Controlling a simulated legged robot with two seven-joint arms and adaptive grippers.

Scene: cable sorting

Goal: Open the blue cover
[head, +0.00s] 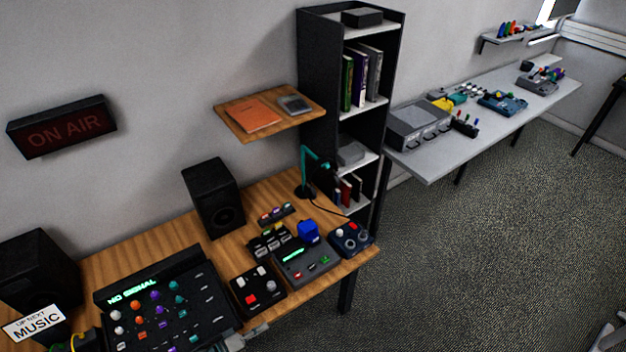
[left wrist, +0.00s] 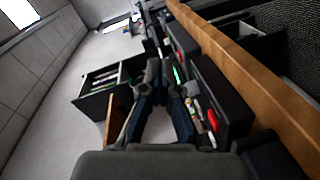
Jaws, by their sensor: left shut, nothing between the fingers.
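The blue cover (head: 308,231) is a small blue box shape at the back right of a dark device (head: 301,262) with a green lit display, on the wooden desk. It looks closed; what lies under it is hidden. My left gripper (head: 258,331) shows only in part at the desk's front edge, in front of a black button box and apart from the blue cover. In the left wrist view its fingers (left wrist: 161,68) meet at the tips, empty. I cannot pick out the blue cover there. My right gripper is not in view.
A mixer (head: 165,305) reading NO SIGNAL is left of the black button box (head: 257,289). A knob box (head: 351,240) sits right of the device, a teal lamp (head: 309,170) behind. Speakers (head: 214,198) stand along the wall. The floor at right is open.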

